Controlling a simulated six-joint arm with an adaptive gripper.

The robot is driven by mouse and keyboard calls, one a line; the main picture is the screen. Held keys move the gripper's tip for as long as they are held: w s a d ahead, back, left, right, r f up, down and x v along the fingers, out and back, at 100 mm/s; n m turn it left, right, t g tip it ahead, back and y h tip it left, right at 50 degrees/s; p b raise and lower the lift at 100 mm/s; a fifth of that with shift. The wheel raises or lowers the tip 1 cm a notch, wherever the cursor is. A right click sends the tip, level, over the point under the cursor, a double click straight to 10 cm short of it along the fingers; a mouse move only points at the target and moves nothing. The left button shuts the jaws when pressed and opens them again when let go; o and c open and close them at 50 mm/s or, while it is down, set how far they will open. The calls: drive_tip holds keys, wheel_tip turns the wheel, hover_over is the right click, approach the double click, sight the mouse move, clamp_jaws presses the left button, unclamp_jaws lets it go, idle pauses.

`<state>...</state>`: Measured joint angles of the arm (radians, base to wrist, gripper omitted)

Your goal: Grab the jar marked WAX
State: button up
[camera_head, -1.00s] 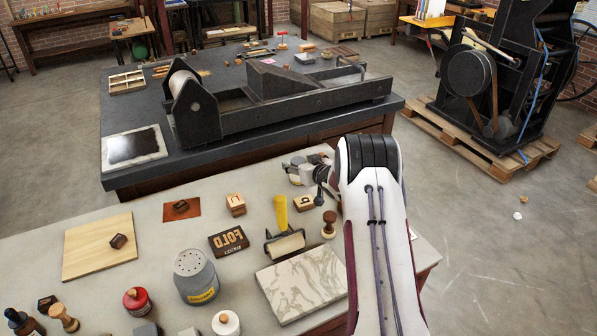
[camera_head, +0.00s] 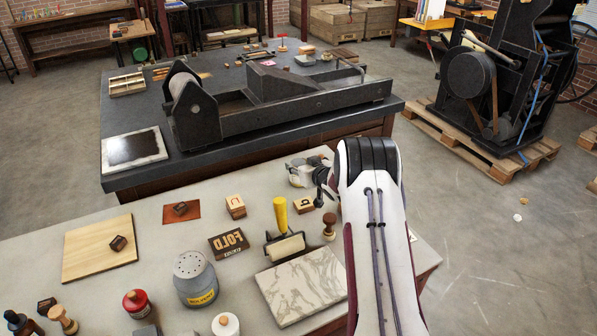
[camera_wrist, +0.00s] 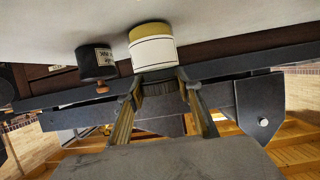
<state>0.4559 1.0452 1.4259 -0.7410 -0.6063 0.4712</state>
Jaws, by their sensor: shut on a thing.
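In the wrist view, which shows the bench upside down along the top, a round jar (camera_wrist: 152,48) has an amber-yellow part and a white band. No writing on it can be made out. My gripper (camera_wrist: 163,88) is shut on this jar, with one finger on each side of its lower end in the picture. In the head view my arm hides the jar and the fingertips; only part of the grey-white wrist shows at the arm's left.
A black jar with a small label (camera_wrist: 97,62) stands close beside the held jar. Near the arm in the head view are a yellow-handled roller (camera_head: 286,246), a wooden stamp (camera_head: 329,226), a letter block (camera_head: 303,206) and a marble slab (camera_head: 305,285). A dark press table lies behind.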

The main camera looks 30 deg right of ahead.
drive_tip(key=shift+r, duration=0.15)
drive_tip(key=shift+r, duration=4.9)
